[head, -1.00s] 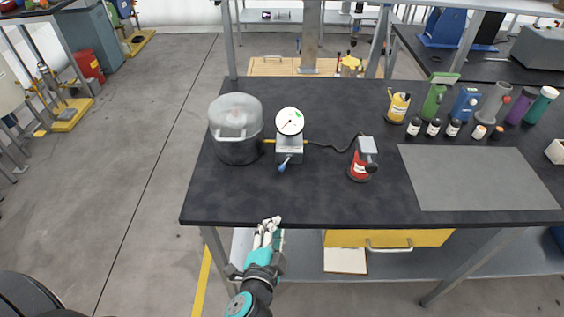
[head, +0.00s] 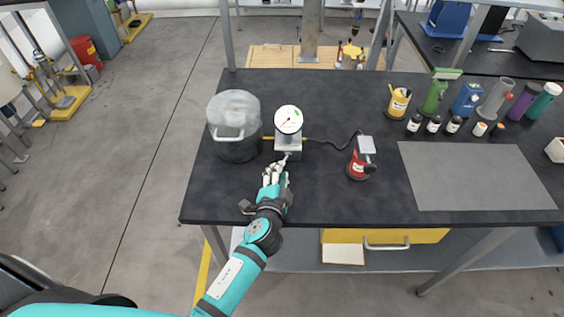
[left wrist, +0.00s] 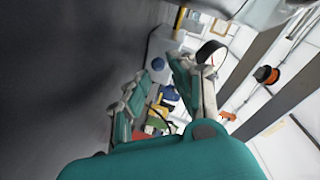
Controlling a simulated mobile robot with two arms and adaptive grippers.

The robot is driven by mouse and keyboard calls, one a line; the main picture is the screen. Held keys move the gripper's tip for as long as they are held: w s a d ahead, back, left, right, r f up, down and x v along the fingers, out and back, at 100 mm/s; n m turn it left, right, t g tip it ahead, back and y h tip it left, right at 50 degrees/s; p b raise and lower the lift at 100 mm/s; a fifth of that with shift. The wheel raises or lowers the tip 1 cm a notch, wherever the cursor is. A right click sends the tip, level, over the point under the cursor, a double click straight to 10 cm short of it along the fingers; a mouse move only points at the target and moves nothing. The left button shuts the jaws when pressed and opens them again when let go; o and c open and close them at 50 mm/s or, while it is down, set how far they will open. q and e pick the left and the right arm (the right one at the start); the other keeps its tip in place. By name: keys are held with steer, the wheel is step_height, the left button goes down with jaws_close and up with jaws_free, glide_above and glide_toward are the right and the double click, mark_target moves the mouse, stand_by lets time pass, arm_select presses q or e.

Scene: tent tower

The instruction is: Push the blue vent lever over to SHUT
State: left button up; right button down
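The gauge block with its round white dial (head: 288,120) stands upright on the black bench, beside the lidded pot. The blue vent lever on its front is hidden behind my fingers in the head view. Its round blue knob (left wrist: 157,64) shows in the left wrist view, just beyond and between my fingertips. My left gripper (head: 277,170) is directly in front of the block. Its fingers are apart in the left wrist view (left wrist: 162,80), with nothing held. I cannot tell whether a finger touches the knob. My right gripper is out of view.
The grey pot (head: 235,125) stands close left of the block. A dark hose runs right to a red device (head: 359,164). A grey mat (head: 475,175) lies at the right, with bottles (head: 433,125) behind it. The bench front left is clear.

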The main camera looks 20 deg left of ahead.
arm_select(q)
steer(key=x, duration=0.4)
jaws_close()
